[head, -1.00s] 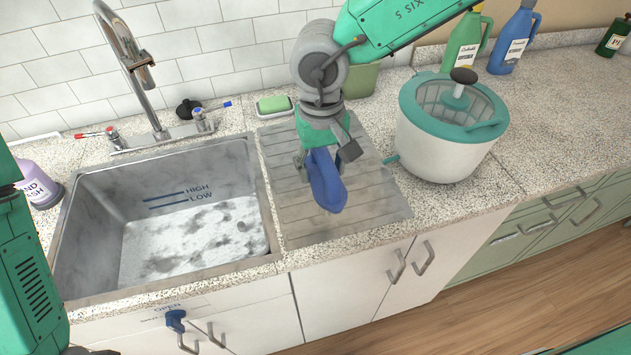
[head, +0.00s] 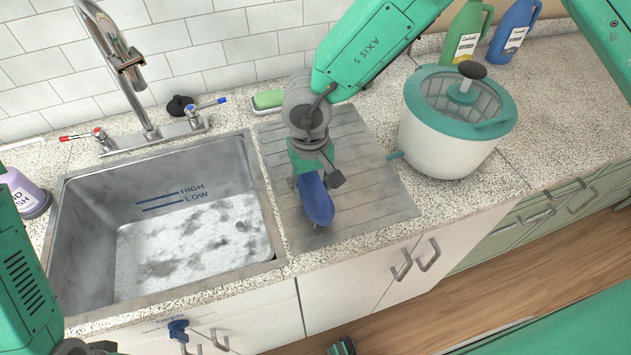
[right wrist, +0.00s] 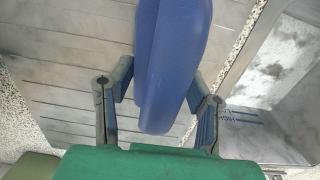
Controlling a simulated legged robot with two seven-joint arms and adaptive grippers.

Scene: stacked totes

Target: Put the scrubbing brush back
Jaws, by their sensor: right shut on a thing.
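The blue scrubbing brush (head: 317,203) is in my right gripper (head: 311,182), over the ribbed grey drainboard (head: 375,195) right of the sink. Its blue body points toward the front of the counter. In the right wrist view the brush (right wrist: 172,65) stands between the two fingers (right wrist: 160,95), which are shut on it. I cannot tell whether the brush touches the board. Its bristles are not clear in either view. My left arm shows at the left edge of the head view, but its gripper does not show clearly.
The empty sink (head: 185,230) lies to the left, with a tap (head: 125,65) behind. A green sponge (head: 268,98) lies behind the drainboard. A white and teal spinner tub (head: 445,140) stands to the right, with green (head: 465,40) and blue (head: 512,38) bottles behind it.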

